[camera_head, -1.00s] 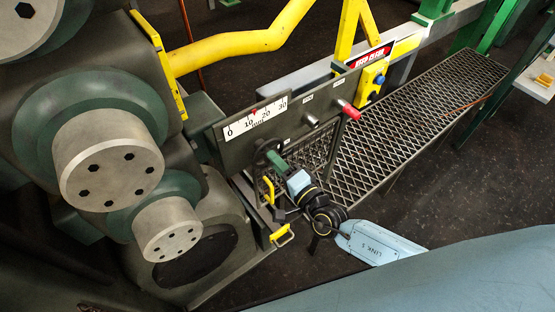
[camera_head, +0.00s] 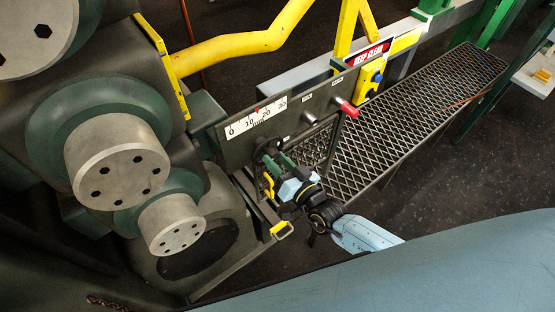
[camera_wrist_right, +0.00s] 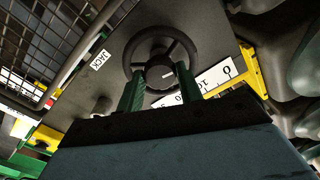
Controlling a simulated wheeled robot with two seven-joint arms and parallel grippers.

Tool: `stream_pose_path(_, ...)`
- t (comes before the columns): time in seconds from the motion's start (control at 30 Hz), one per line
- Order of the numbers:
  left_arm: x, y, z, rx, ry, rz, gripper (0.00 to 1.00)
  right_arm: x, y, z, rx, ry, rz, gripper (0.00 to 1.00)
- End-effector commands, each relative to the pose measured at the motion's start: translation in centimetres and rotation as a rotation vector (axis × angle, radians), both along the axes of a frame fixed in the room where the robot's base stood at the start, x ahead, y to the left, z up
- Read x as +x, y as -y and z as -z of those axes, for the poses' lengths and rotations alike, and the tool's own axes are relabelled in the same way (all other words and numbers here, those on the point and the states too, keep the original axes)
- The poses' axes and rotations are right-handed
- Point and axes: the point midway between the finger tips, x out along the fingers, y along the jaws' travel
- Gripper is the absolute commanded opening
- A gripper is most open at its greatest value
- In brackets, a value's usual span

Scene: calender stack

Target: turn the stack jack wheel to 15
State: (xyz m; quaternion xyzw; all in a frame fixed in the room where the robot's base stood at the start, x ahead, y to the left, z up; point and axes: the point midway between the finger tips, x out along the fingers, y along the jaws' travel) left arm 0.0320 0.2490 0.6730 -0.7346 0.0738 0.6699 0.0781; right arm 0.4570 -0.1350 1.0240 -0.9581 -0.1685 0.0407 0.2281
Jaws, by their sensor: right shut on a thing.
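In the head view the right gripper (camera_head: 275,161) covers part of the wheel. The white scale (camera_head: 240,127) reads 0 to 30; its red pointer (camera_head: 257,109) stands about midway between 10 and 20. My left gripper is not in view.
Large rolls (camera_head: 117,172) stand at the left. A red handle (camera_head: 346,107) and a metal knob (camera_head: 310,118) stick out farther along the panel. A mesh walkway (camera_head: 410,125) runs behind it to the right. Yellow brackets (camera_head: 280,229) are below the wheel.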

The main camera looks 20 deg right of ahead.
Motion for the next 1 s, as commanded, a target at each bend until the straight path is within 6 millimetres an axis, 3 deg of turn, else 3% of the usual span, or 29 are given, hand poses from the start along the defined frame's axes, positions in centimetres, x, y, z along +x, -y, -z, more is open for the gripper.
stream_pose_path(0.4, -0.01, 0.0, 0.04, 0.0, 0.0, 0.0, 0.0, 0.04, 0.03, -0.07, -0.17, 0.064, 0.002, 0.13)
stream_pose_path(0.93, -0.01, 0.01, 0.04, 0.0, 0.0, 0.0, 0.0, 0.07, 0.05, -0.13, -0.192, 0.074, 0.002, 0.13)
stream_pose_path(0.97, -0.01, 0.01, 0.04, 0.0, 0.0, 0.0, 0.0, 0.07, 0.05, -0.13, -0.192, 0.074, 0.002, 0.37)
stream_pose_path(1.0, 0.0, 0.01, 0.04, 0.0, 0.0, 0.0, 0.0, 0.07, 0.05, -0.13, -0.192, 0.074, 0.002, 0.42)
